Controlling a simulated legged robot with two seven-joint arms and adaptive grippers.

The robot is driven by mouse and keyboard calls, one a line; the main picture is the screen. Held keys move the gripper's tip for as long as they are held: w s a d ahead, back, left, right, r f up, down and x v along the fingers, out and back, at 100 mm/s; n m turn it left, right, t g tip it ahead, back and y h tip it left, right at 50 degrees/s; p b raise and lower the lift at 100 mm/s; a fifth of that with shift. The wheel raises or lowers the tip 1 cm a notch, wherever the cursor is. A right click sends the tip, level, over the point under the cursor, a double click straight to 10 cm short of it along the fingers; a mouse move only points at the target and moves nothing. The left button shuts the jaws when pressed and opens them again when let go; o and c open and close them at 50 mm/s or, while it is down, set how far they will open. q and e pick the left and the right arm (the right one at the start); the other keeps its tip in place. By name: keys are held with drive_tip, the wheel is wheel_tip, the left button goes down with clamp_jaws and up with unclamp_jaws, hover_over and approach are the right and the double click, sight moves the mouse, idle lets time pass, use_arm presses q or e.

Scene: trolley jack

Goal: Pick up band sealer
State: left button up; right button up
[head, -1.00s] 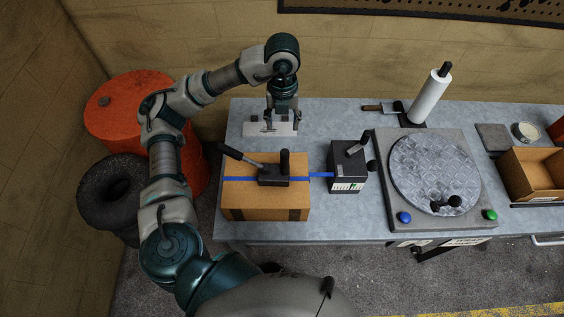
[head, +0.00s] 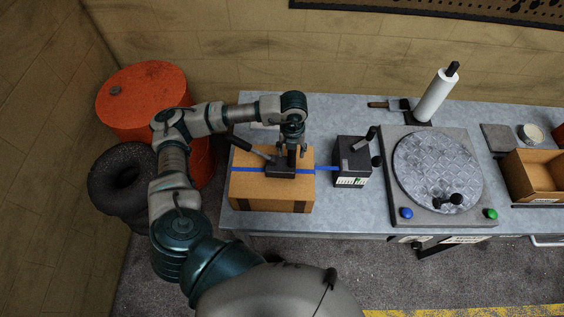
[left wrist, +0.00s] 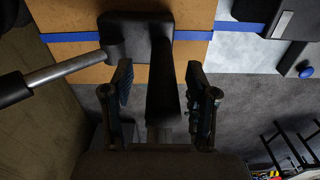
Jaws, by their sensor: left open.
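The band sealer (head: 280,172), a black tool with a long lever to the left and an upright black grip, sits on top of the cardboard box (head: 270,195) over the blue strap. My left gripper (head: 292,148) is above it, pointing down. In the left wrist view, the band sealer (left wrist: 125,40) shows at the top, with its upright grip between the two open fingers of my left gripper (left wrist: 160,72). I see gaps on both sides of the grip. The gripper partly hides the grip in the head view. My right gripper is not in view.
A black strap unit (head: 352,168) stands right of the box, linked by the blue strap. Further right are a round turntable (head: 437,172) and an upright white roll (head: 437,95). An orange drum (head: 145,95) and black tires (head: 120,180) stand left of the bench.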

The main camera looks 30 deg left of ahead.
use_arm(q)
drive_tip(key=shift+d+f, duration=0.2)
drive_tip(key=shift+f, duration=0.2)
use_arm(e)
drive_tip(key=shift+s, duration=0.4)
use_arm(q)
clamp_jaws()
drive_tip(key=shift+r, duration=0.1)
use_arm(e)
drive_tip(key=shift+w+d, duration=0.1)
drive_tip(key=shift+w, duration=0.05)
use_arm(q)
drive_tip(key=shift+a+r, duration=0.1)
drive_tip(key=shift+r, duration=0.05)
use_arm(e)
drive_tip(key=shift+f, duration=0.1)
